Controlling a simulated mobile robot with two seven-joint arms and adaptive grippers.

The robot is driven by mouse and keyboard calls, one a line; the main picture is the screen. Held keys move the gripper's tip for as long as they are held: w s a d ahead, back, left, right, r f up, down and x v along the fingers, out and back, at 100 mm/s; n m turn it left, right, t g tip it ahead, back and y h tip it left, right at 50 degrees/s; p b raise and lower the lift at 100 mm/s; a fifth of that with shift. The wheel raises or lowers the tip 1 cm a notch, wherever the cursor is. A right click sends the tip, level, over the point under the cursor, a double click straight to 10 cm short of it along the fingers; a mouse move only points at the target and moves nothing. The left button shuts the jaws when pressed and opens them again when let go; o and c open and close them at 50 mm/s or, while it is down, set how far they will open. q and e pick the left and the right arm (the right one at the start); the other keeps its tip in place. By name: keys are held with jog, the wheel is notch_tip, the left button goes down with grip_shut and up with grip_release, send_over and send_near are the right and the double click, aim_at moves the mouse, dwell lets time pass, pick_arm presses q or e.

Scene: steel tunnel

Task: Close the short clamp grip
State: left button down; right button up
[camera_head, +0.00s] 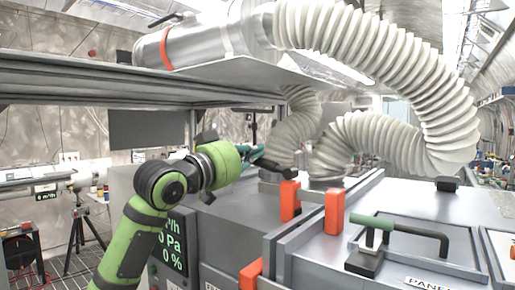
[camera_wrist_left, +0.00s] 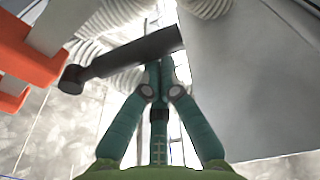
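My left gripper (camera_head: 256,157) reaches in from the left over the grey cabinet; its teal fingers also show in the left wrist view (camera_wrist_left: 160,72). The fingers converge and their tips look together. A dark grey bar-like grip (camera_wrist_left: 125,56), probably the short clamp grip, lies across the view at the fingertips, with a round knob at its left end. In the head view the dark grip (camera_head: 275,168) extends right from the fingertips. I cannot tell whether the fingertips touch it. My right gripper is not in view.
Orange blocks (camera_head: 335,211) stand on the cabinet edge right of the gripper. A green-handled clamp (camera_head: 372,222) sits on the panel at the front right. Ribbed white hoses (camera_head: 385,145) hang close above. A metal shelf (camera_head: 120,80) runs above my arm.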

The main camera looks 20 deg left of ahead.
aim_at(257, 161)
pick_arm(q)
jog(key=shift+f+n, duration=0.2)
jog(key=shift+n, duration=0.1)
jog(key=shift+w+r, duration=0.1)
jog(key=r+p, duration=0.2)
jog(key=p, duration=0.1)
jog(key=r+p, duration=0.1)
jog(key=r, duration=0.1)
jog(key=shift+w+d+p, duration=0.25)
jog(key=shift+p, duration=0.15)
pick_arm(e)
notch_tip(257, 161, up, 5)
pick_arm(q)
jog(key=b+v, duration=0.5)
jog(key=v, duration=0.5)
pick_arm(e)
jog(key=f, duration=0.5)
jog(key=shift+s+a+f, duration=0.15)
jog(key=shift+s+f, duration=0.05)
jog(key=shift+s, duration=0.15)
pick_arm(q)
jog(key=shift+f, duration=0.15)
